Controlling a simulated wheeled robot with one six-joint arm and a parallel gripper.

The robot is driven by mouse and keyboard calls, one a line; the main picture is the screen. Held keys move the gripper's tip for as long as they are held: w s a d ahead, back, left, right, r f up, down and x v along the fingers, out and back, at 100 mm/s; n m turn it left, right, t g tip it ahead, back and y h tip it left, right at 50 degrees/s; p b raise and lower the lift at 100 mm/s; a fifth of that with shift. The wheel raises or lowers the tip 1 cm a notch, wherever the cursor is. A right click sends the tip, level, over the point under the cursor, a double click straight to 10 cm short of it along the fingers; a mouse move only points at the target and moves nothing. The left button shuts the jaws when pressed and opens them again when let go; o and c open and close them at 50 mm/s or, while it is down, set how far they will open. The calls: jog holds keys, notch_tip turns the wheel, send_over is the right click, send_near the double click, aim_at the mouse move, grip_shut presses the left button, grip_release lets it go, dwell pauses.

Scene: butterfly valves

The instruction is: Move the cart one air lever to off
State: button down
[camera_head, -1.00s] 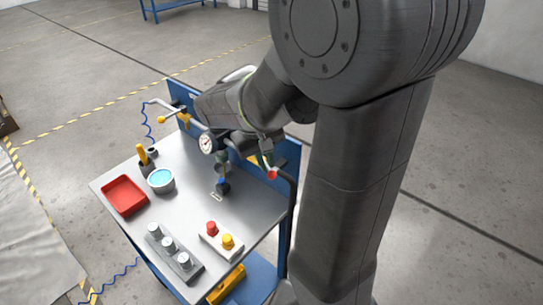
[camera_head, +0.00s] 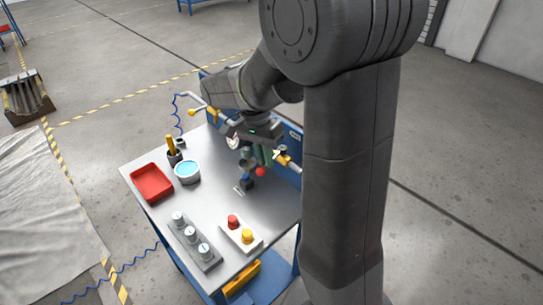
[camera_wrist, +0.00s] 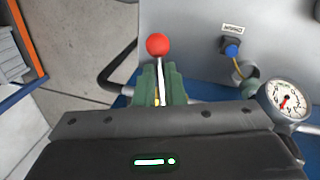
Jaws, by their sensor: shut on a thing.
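The air lever is a thin metal rod with a red ball knob (camera_wrist: 158,44); the knob also shows in the head view (camera_head: 261,171), over the table top near the cart's back edge. My gripper (camera_wrist: 158,86) has green fingers shut around the lever's rod (camera_wrist: 160,76), below the knob. In the head view my gripper (camera_head: 264,155) is partly hidden by my arm. The lever's pivot is hidden behind my gripper's body in the wrist view. A pressure gauge (camera_wrist: 285,100) is to the right of my gripper there, on the same pipe.
A blue knob (camera_wrist: 231,49) with a label stands on the table near the lever. The cart top (camera_head: 215,205) also holds a red tray (camera_head: 151,182), a bowl (camera_head: 187,172), a grey block with cylinders (camera_head: 191,240) and a white block with knobs (camera_head: 241,236).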

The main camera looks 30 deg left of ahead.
jog(key=shift+w+a+m+p, duration=0.15)
jog(key=shift+a+m, duration=0.25)
jog(key=shift+m, duration=0.2)
jog(key=shift+w+a+m+p, duration=0.15)
jog(key=shift+a+m, duration=0.2)
jog(key=shift+m, duration=0.25)
jog(key=shift+r, duration=0.1)
jog(key=c, duration=1.5)
grip_release()
notch_tip(320, 180, up, 14)
jog(key=a+b, duration=0.1)
jog(key=a, duration=0.1)
jog(key=shift+w+a+f, duration=0.25)
jog(key=shift+w+a, duration=0.05)
jog(key=shift+a, duration=0.05)
jog(key=shift+f, duration=0.15)
notch_tip(320, 180, down, 13)
jog(key=d, duration=0.2)
jog(key=shift+s+d+f+p, duration=0.2)
jog(key=shift+s+d+p, duration=0.2)
jog(key=shift+p, duration=0.05)
